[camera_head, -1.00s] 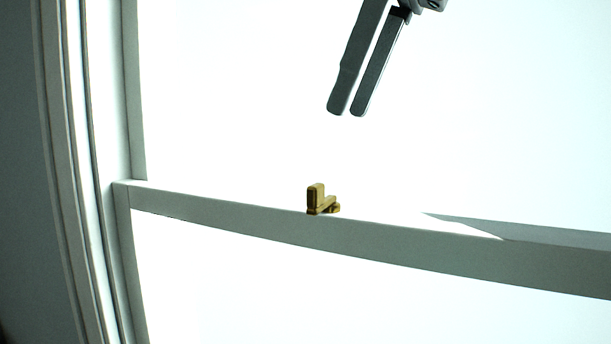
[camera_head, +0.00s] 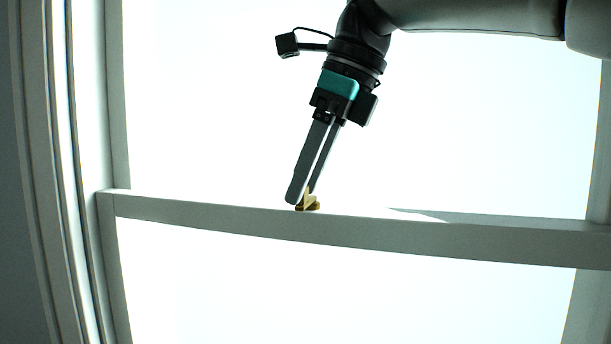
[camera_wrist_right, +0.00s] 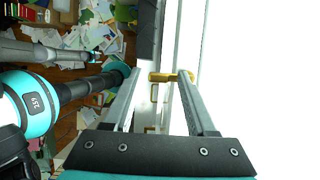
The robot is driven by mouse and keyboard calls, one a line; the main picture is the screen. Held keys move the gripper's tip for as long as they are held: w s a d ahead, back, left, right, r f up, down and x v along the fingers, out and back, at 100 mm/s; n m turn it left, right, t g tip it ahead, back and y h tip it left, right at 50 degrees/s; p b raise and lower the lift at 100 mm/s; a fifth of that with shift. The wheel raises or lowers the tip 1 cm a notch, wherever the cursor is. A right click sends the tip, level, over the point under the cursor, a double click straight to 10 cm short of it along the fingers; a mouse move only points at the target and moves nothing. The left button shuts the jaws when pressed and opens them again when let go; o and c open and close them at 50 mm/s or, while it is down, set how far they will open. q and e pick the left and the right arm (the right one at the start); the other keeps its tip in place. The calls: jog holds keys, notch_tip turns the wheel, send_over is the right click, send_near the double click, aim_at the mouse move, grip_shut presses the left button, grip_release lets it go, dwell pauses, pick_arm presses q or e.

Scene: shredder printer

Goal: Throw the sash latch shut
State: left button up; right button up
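The brass sash latch (camera_head: 310,204) sits on top of the white meeting rail (camera_head: 220,217) of the window. My right gripper (camera_head: 302,196) points down at it, and its fingertips cover part of the latch in the head view. In the right wrist view the two fingers of the right gripper (camera_wrist_right: 158,80) stand apart, with the brass latch (camera_wrist_right: 168,76) at their tips, nearer the right finger. I cannot tell whether a finger touches it. My left gripper is not in the head view.
The white window frame (camera_head: 115,100) rises at the left, and bright panes lie above and below the rail. In the right wrist view, papers (camera_wrist_right: 95,35) are scattered over a brown floor at the upper left.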

grip_shut()
jog(key=shift+a, duration=0.15)
dwell(0.4)
jog(key=w+a+m+t+h, duration=0.1)
jog(key=m, duration=0.3)
jog(key=w+a+m+t+h, duration=0.1)
jog(key=m, duration=0.3)
jog(key=w+a+m+t+h, duration=0.1)
jog(key=m, duration=0.4)
jog(key=shift+a+h, duration=0.15)
jog(key=shift+h, duration=0.25)
jog(key=shift+w+a+f+m+h, duration=0.1)
jog(key=shift+w+m+h, duration=0.35)
jog(key=shift+m, duration=0.6)
jog(key=shift+w+m+h, duration=0.3)
jog(key=shift+m+h, duration=0.15)
jog(key=shift+m, duration=0.6)
jog(key=shift+w+m, duration=0.15)
jog(key=shift+m, duration=0.35)
